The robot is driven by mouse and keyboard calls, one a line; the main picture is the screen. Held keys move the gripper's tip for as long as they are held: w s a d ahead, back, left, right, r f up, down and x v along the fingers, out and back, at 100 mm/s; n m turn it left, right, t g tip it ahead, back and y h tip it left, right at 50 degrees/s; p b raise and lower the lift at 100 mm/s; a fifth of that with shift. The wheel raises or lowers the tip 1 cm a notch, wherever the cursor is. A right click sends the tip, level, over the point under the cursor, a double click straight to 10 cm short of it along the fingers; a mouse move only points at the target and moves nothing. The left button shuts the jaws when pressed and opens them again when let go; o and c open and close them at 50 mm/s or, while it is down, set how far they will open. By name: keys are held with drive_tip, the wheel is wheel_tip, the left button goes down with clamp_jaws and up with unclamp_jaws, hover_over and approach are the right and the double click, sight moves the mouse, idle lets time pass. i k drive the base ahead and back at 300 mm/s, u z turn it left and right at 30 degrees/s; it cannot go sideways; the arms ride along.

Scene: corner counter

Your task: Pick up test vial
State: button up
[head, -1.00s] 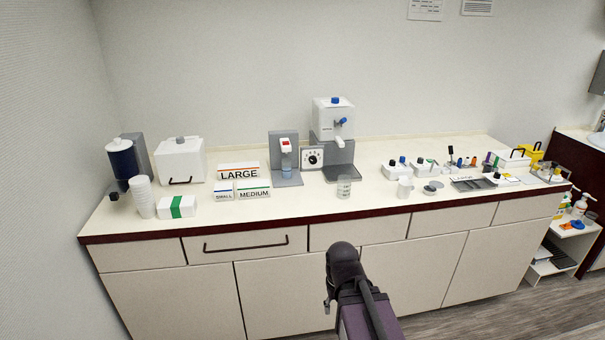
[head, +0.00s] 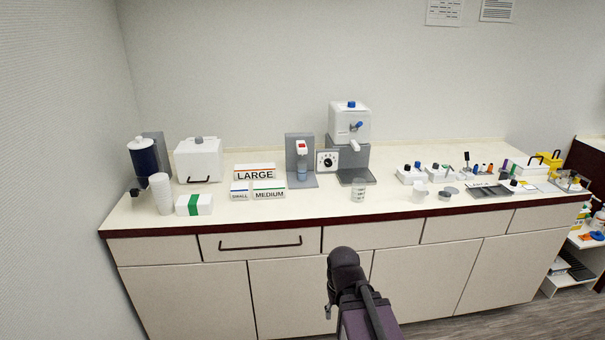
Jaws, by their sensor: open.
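No test vial can be told for certain at this distance. Several small upright items with dark, blue, orange and purple tops (head: 477,168) stand at the right part of the counter and may be vials. My gripper's fingers cannot be made out in this view.
The counter (head: 320,209) holds a white-tapped dispenser (head: 350,122), a clear cup (head: 358,190), LARGE (head: 254,173) and MEDIUM (head: 268,194) boxes, stacked white cups (head: 160,193) and a grey tray (head: 490,191). Closed drawers and doors front it. A wall (head: 65,150) bounds the left.

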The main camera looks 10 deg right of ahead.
sight(302, 171)
drive_tip(key=u, duration=0.05)
drive_tip(key=i, duration=0.9)
drive_tip(key=z, duration=0.05)
